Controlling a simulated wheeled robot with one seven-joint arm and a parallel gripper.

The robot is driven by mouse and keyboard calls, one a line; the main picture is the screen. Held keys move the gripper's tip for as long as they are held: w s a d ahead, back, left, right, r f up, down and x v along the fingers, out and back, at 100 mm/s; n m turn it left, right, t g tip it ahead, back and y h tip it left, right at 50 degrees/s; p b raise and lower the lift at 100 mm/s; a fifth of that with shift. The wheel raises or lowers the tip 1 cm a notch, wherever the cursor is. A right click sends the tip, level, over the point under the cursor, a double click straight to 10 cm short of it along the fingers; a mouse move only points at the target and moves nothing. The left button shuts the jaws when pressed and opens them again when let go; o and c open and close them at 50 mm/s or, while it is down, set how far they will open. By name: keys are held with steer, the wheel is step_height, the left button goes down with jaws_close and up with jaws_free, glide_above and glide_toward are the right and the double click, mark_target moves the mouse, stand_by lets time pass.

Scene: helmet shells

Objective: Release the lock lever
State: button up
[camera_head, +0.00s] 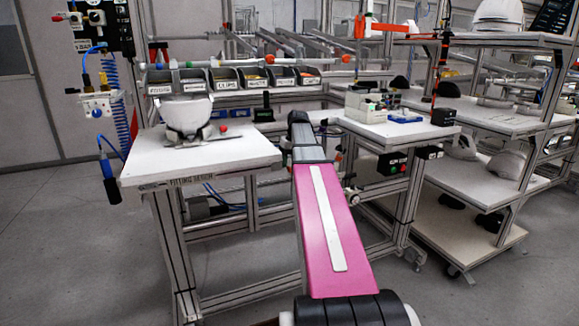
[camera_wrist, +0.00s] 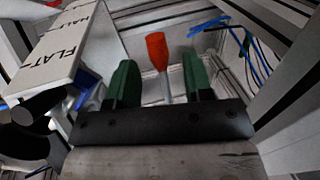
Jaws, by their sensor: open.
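In the wrist view, a lever with an orange-red grip (camera_wrist: 157,50) and a thin grey shaft stands between the two green fingers of my gripper (camera_wrist: 158,72). The fingers are apart, one on each side of the lever, with a visible gap to it on both sides. The lower end of the shaft is hidden behind the dark gripper body. In the head view my pink arm reaches forward between two benches, and its own links hide the fingers and the lever.
A white sign reading "FLAT" and "HALF" (camera_wrist: 60,50) is close on the left. Blue cables (camera_wrist: 225,28) hang at the right. A fitting bench (camera_head: 240,158) carries a white helmet shell (camera_head: 186,113).

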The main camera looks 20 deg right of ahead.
steer(key=shift+a+f, duration=0.15)
steer(key=shift+f, duration=0.45)
jaws_close()
steer(key=shift+s+f+t, duration=0.15)
steer(key=shift+f+t, duration=0.15)
steer(key=shift+t, duration=0.1)
steer(key=shift+f+t, duration=0.3)
jaws_free()
steer(key=shift+r, duration=0.1)
